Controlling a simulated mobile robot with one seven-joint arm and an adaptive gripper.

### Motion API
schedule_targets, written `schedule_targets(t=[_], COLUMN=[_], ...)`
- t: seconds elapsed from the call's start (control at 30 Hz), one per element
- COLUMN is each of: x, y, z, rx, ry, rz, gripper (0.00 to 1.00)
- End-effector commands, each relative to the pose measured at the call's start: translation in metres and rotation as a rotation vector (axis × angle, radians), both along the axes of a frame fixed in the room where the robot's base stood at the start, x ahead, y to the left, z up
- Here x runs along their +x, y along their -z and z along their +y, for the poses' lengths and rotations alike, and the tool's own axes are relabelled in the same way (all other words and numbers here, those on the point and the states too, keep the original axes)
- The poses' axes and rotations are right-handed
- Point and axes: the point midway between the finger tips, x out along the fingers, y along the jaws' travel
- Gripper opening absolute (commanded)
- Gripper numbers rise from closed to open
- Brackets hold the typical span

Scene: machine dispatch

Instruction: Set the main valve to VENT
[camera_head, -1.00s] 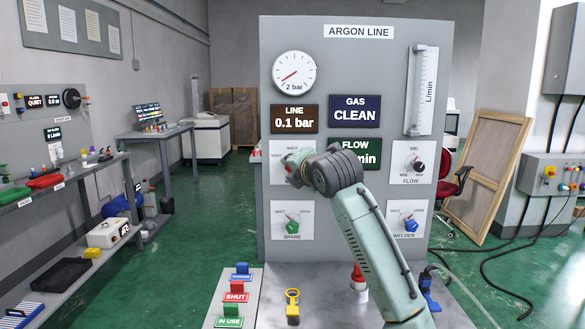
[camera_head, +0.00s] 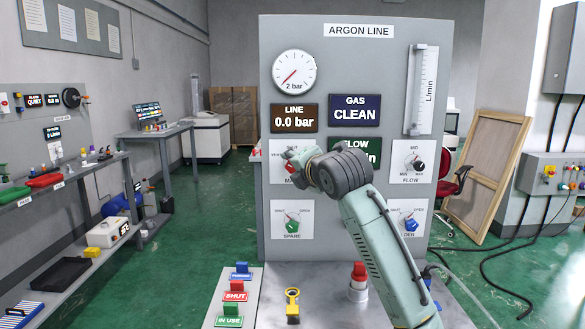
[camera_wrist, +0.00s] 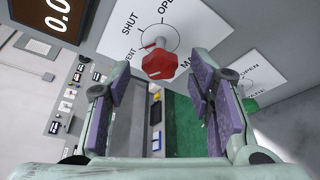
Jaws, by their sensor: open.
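The main valve is a red knob on a white dial plate, seen in the wrist view (camera_wrist: 160,65) and partly behind my gripper in the head view (camera_head: 290,168). The dial is marked SHUT, OPEN and VENT. The knob's pointer appears turned toward the VENT side. My gripper (camera_wrist: 162,88) is open, its purple-padded fingers spread to either side of the knob, with a visible gap and nothing held. The LINE display (camera_head: 295,118) reads 0.0 bar, and the gauge (camera_head: 294,71) needle is low.
The GAS display (camera_head: 355,110) reads CLEAN. My arm partly covers the FLOW display (camera_head: 358,148). The green SPARE knob (camera_head: 292,226), blue WELDER knob (camera_head: 408,225) and black FLOW knob (camera_head: 418,166) are nearby.

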Motion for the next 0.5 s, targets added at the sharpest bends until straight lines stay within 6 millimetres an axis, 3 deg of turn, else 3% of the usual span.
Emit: schedule_targets(t=[0.3, 0.5], x=[-0.062, -0.081], y=[-0.014, -0.018], z=[-0.022, -0.028], rx=[-0.001, 0.000], ry=[0.000, -0.001], rz=[-0.002, 0.001], gripper=[0.48, 0.48])
